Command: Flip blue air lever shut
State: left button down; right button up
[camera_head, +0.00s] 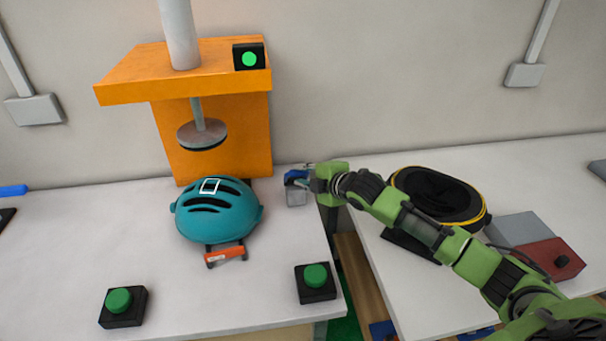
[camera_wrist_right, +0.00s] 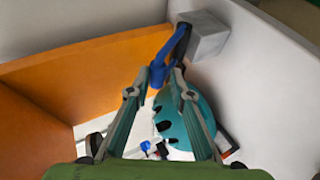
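The blue air lever (camera_head: 296,177) is on a small grey block (camera_head: 296,197) at the right rear of the left table. In the right wrist view the lever (camera_wrist_right: 160,68) slants down from the grey block (camera_wrist_right: 205,36), and its free end lies between my right fingertips. My right gripper (camera_head: 308,177) reaches the lever from the right. In the wrist view the gripper (camera_wrist_right: 159,77) is partly open, with a gap between its fingertips. I cannot tell whether either finger touches the lever. My left gripper is not in view.
An orange drop tower (camera_head: 215,120) stands beside the lever, with a teal helmet (camera_head: 220,218) under its round weight (camera_head: 201,134). Green buttons (camera_head: 316,277) stand on the front of the table. A black and yellow round item (camera_head: 440,196) lies on the right table. A gap separates the tables.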

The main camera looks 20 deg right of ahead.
jog(key=shift+o, duration=0.6)
jog(key=shift+w+f, duration=0.1)
jog(key=shift+f, duration=0.15)
jog(key=shift+r, duration=0.15)
jog(key=v, duration=1.2)
